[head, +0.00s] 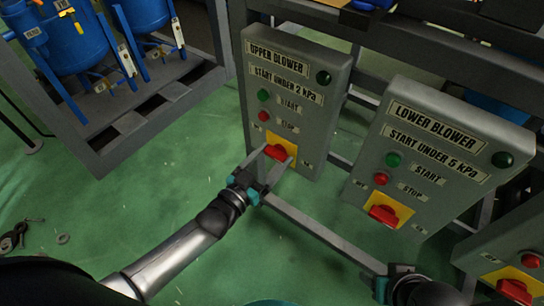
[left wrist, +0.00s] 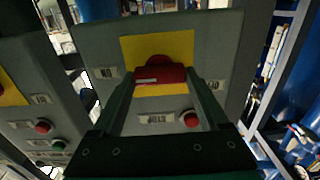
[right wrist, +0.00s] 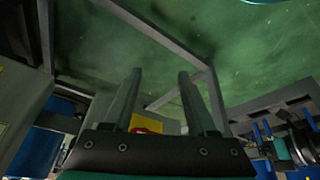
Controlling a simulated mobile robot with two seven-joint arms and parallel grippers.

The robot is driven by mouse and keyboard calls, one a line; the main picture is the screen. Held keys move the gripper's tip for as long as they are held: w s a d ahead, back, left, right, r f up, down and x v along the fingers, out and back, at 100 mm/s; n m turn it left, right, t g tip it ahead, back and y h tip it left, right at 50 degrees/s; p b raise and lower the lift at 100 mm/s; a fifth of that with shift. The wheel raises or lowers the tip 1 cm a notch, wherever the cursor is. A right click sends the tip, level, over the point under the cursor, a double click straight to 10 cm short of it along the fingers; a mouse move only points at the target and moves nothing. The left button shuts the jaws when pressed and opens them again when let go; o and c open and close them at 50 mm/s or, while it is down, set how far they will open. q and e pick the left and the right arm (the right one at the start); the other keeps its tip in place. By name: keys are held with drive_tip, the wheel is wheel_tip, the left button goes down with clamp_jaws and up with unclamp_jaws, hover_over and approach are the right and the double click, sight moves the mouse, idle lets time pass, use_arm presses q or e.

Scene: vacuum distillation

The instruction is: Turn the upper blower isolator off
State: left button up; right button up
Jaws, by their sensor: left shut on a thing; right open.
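The upper blower panel (head: 296,60) is a grey box with a label, a green lamp, a green start button and a red stop button. Its isolator, a red knob (head: 277,152) on a yellow plate (head: 289,142), sits low on the panel. My left gripper (head: 279,157) is shut on this knob, with its fingers on either side. In the left wrist view the red knob (left wrist: 160,73) sits between the fingertips, the yellow plate (left wrist: 183,48) behind it. The fingers partly hide the knob in the head view. My right gripper (right wrist: 159,74) is open and empty, low at the front.
The lower blower panel (head: 437,125) stands to the right, with its own red knob (head: 384,214). A third panel (head: 520,250) is partly in view at lower right. Blue vessels (head: 70,40) stand in a grey frame at upper left. Open green floor lies between.

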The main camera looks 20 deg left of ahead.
use_arm(q)
drive_tip(key=c, duration=0.5)
